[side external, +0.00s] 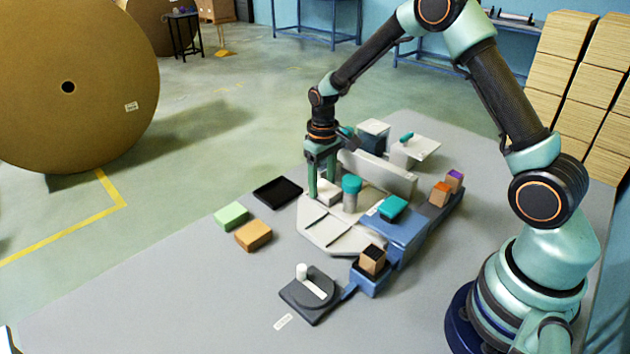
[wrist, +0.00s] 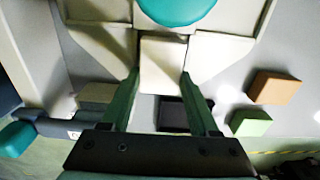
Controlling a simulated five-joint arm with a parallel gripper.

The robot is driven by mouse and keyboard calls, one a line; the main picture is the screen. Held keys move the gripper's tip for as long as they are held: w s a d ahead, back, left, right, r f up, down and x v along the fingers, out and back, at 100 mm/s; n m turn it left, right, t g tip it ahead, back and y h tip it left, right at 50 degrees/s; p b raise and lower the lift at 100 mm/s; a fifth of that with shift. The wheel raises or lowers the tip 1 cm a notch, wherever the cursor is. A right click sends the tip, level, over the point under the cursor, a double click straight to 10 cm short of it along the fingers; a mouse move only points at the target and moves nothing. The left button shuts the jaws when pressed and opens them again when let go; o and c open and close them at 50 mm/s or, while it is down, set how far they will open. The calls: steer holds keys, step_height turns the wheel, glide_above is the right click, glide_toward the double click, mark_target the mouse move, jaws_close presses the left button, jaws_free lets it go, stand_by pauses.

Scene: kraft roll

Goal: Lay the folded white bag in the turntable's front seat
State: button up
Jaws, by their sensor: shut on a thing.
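The folded white bag (wrist: 163,65) is a pale, flat block between my fingers. It also shows in the side view (side external: 325,191), partly hidden by a finger. My gripper (side external: 322,186) points down with its green fingers shut on the bag's sides; they also show in the wrist view (wrist: 161,78). The turntable (side external: 338,238) is a cream, angular plate with dark slots and a teal-capped hub (side external: 351,188). The bag is at the turntable's far-left section, between cream panels and beside the hub. I cannot tell whether it rests on the seat.
A black tray (side external: 277,192), a green block (side external: 231,216) and an orange block (side external: 253,236) lie left of the turntable. A cream wall (side external: 385,172) stands behind it. A blue unit (side external: 405,232) with a teal block (side external: 393,207) is at right. The table's front left is clear.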

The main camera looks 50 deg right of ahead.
steer(key=shift+f, duration=0.1)
steer(key=o, duration=1.4)
step_height(320, 180, up, 12)
steer(key=s+a+r+t, duration=0.1)
steer(key=s+r+t, duration=0.1)
steer(key=s, duration=0.3)
steer(key=s+a+r+t, duration=0.1)
steer(key=s+a+r, duration=0.1)
steer(key=s+r, duration=0.2)
steer(key=s+a+r+t, duration=0.2)
steer(key=s+r, duration=0.1)
steer(key=s, duration=0.5)
steer(key=shift+s+r+t, duration=0.1)
steer(key=shift+r+t, duration=0.2)
steer(key=shift+r, duration=0.1)
